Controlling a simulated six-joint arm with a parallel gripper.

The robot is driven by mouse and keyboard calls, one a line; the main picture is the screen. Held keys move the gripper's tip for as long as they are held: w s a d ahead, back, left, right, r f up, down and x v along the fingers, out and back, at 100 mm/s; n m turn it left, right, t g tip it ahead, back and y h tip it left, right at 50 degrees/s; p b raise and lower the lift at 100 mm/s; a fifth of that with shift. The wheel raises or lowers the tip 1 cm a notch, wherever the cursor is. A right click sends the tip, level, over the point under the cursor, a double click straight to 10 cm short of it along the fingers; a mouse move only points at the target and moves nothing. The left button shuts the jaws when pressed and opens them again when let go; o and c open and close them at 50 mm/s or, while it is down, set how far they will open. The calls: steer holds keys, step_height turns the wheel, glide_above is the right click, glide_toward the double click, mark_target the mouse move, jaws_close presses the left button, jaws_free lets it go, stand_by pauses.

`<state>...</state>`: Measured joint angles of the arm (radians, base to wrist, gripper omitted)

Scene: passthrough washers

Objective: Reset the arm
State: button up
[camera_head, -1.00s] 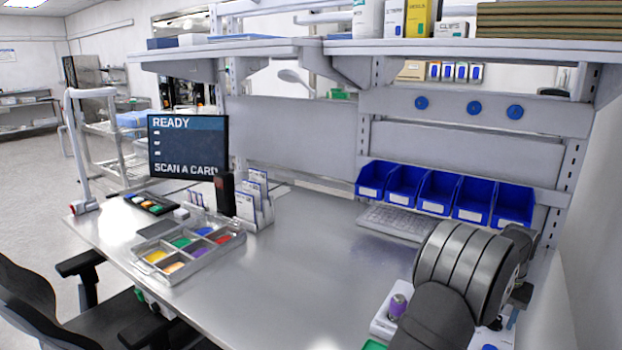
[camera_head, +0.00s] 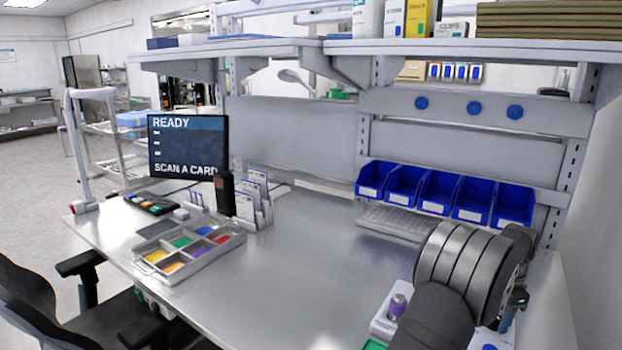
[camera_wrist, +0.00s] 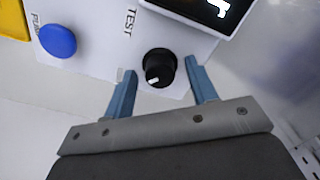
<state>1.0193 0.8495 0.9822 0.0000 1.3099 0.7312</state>
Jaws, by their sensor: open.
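My gripper (camera_wrist: 158,82) shows in the wrist view with its two blue fingers apart. A black knob (camera_wrist: 159,67) with a white mark lies in the picture between the fingertips. I cannot tell whether the fingers touch it. The knob is on a white panel (camera_wrist: 95,50) with the label TEST beside it. A blue round button (camera_wrist: 57,41) is on the same panel at the left. In the head view my arm covers the lower right, and the gripper is mostly hidden behind it.
The metal table (camera_head: 300,270) is clear in the middle. A tray of coloured compartments (camera_head: 230,243) and card holders (camera_head: 262,212) stand at left. Blue bins (camera_head: 437,190) line the back above a keyboard (camera_head: 395,222). A purple-topped item (camera_head: 398,304) stands close beside my arm.

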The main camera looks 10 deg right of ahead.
steer(key=shift+m, duration=1.4)
steer(key=o, duration=1)
steer(key=shift+o, duration=0.3)
steer(key=w+a+r+n, duration=0.4)
steer(key=a+r+n, duration=0.2)
steer(key=a+r, duration=0.3)
steer(key=shift+a+r+n, duration=0.2)
steer(key=shift+r+n, duration=0.1)
steer(key=shift+r, duration=0.35)
steer(key=w+a+r+n, duration=0.1)
steer(key=a+r+n, duration=0.6)
steer(key=a+r, duration=0.3)
steer(key=f, duration=1.1)
steer(key=shift+w+a+f, duration=0.1)
steer(key=shift+a+f, duration=0.05)
steer(key=shift+a, duration=0.1)
